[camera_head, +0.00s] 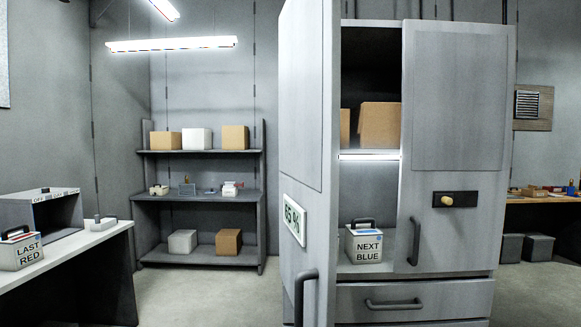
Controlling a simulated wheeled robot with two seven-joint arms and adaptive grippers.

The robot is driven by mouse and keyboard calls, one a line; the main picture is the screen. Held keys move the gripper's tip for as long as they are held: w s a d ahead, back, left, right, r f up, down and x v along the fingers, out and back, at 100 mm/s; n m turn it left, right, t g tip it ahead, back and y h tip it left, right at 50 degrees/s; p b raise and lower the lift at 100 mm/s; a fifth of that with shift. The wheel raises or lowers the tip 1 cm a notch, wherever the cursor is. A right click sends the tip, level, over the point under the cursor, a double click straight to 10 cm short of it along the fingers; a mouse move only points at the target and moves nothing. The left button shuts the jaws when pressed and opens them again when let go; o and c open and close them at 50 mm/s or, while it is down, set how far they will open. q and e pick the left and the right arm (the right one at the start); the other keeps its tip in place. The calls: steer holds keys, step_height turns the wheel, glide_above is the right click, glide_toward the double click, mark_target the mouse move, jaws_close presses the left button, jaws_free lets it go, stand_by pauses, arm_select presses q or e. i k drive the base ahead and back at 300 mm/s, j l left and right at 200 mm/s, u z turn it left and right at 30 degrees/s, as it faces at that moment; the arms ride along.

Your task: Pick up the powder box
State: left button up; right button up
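Two white boxes with dark top handles and printed labels are in view; I cannot tell from their labels alone which is the powder box. One, marked "NEXT BLUE" (364,247), stands upright inside the grey cabinet (455,100), on its lower shelf (375,266). The other, marked "LAST RED" (21,250), stands on the white-topped table at the left edge. Neither gripper shows in the view, and nothing is holding either box.
The cabinet's left door (300,130) stands open toward me, carrying a "65 %" sign (294,220); its right door (453,95) covers the right side. A drawer (415,299) lies below. A shelf rack (200,197) stands behind. The floor between the table (85,238) and cabinet is clear.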

mark_target(363, 243)
steer(key=i+l, duration=0.1)
steer(key=l, duration=0.3)
steer(key=i+l, duration=0.15)
steer(key=l, duration=0.25)
steer(key=i+l, duration=0.1)
steer(key=l, duration=0.25)
